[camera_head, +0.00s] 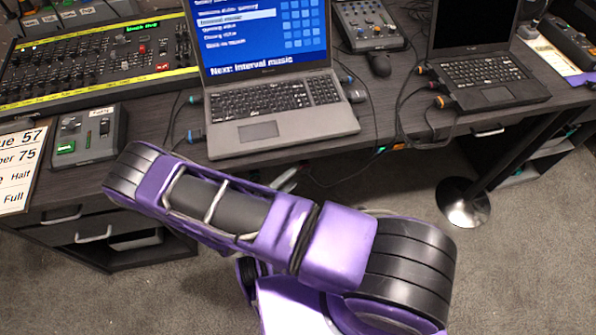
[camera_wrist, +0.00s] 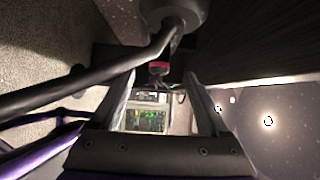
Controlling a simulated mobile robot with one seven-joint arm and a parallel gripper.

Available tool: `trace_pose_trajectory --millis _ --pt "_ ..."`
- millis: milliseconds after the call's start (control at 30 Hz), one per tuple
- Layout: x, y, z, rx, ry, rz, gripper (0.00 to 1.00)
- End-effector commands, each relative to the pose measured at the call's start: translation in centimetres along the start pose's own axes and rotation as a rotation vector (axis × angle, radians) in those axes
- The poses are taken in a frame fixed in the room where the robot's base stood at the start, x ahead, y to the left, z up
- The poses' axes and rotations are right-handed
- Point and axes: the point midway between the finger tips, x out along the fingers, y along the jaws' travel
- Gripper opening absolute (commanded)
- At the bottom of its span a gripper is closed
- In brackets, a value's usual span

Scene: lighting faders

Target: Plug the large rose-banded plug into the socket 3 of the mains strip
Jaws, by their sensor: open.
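In the wrist view my gripper (camera_wrist: 160,76) is open, its two pale fingers apart. A small dark piece with a rose band (camera_wrist: 158,65) shows between the fingertips in the picture and looks like the rose-banded plug. I cannot tell whether it is within the fingers' reach or beyond them, and neither finger visibly touches it. In the head view my purple arm reaches to the desk's front edge and hides most of the gripper and the plug. I cannot make out the mains strip or socket 3 in either view.
A dark bar (camera_wrist: 90,80) crosses the wrist view near the left finger. A panel with green lights (camera_wrist: 146,120) shows beyond. On the desk stand a laptop (camera_head: 265,128), a second laptop (camera_head: 480,72), a lighting desk (camera_head: 100,60) and loose cables. A round metal foot (camera_head: 466,203) stands right.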

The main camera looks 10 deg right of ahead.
Motion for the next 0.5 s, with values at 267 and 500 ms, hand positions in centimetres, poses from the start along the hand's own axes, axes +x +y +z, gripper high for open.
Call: trace_pose_trajectory --millis 267,500 --pt "-7.2 0.1 0.2 0.001 -0.007 0.003 0.79" --pt "-11.2 0.1 0.2 0.003 -0.006 0.002 0.79"
